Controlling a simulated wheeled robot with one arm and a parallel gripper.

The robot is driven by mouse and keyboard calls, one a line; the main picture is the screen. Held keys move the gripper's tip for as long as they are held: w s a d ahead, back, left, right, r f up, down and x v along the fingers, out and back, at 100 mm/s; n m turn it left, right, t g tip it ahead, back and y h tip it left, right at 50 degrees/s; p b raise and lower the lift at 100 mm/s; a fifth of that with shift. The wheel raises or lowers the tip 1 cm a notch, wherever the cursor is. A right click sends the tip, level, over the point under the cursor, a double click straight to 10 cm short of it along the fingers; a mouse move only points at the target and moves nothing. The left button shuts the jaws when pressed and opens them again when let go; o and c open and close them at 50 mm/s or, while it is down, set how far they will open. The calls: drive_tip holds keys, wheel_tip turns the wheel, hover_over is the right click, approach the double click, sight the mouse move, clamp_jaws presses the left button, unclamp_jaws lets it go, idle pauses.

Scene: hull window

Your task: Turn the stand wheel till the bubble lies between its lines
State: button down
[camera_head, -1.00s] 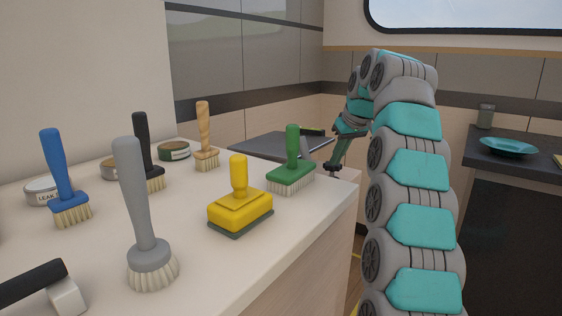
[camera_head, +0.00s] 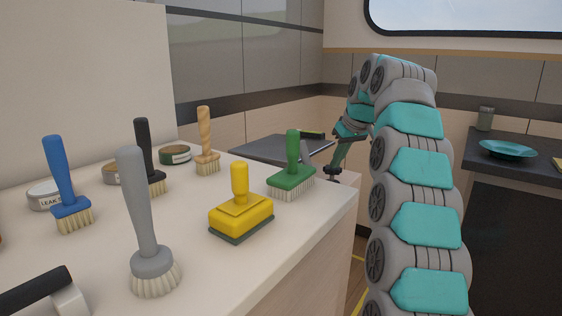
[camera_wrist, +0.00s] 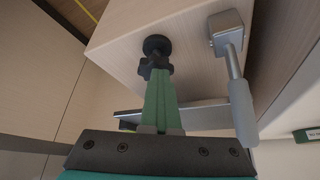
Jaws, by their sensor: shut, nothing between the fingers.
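My gripper (camera_wrist: 160,85) shows in the wrist view with its green fingers together and nothing between them. Its dark tips are at or very near a small black knob (camera_wrist: 157,45), which looks like the stand wheel, on the face of a pale wooden block (camera_wrist: 195,60). I cannot tell whether they touch. In the head view my gripper (camera_head: 335,168) is beyond the green brush, by the dark stand top (camera_head: 272,148). A black bar with a yellow-green strip (camera_head: 312,133) lies there, perhaps the level. It is too small to show the bubble or its lines.
A grey lever or handle (camera_wrist: 238,90) stands close to the right of my fingers. The white counter (camera_head: 105,265) holds several brushes, including a yellow (camera_head: 240,212) and a green one (camera_head: 291,180), and tins. A teal dish (camera_head: 508,149) sits on the dark counter at right.

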drive_tip(key=shift+w+d, duration=0.3)
drive_tip(key=shift+d, duration=0.3)
idle(0.3)
drive_tip(key=shift+s+d, duration=0.2)
drive_tip(key=shift+s, duration=0.1)
